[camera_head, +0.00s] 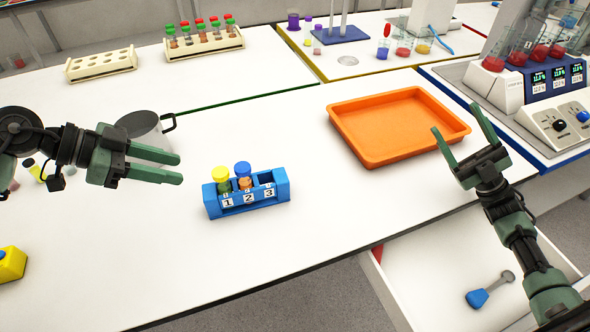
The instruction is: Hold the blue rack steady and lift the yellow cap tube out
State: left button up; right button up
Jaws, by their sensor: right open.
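The blue rack (245,203) stands upright on the white table, with slots labelled 1, 2 and 3. The yellow cap tube (221,178) stands in slot 1. A blue cap tube (243,174) stands in slot 2, and slot 3 is empty. My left gripper (181,169) is to the left of the rack, apart from it, its fingers pointing right with a gap between them and nothing held. My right gripper (455,118) is open and empty near the right end of the orange tray, far from the rack.
The orange tray (398,125) lies right of the rack. A grey pot (145,130) stands behind my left gripper. A yellow block (10,264) sits at the left edge. An open drawer (440,270) holds a blue-handled scoop (488,292). The table around the rack is clear.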

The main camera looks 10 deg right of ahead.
jog(key=w+a+f+m+g+h, duration=0.1)
jog(key=a+f+m+g, duration=0.2)
jog(key=a+m+g, duration=0.3)
jog(key=w+a+f+m+g+h, duration=0.1)
jog(key=a+m+g, duration=0.5)
jog(key=a+m, duration=1)
jog(key=w+a+f+m+g+h, duration=0.1)
jog(key=w+a+f+m+g, duration=0.2)
jog(key=a+m, duration=0.9)
notch_tip(320, 180, down, 3)
jog(key=shift+r+g, duration=0.2)
jog(key=shift+g, duration=1.6)
send_over(264, 200)
notch_tip(264, 200, down, 3)
jog(key=shift+r, duration=0.1)
jog(key=c, duration=1.5)
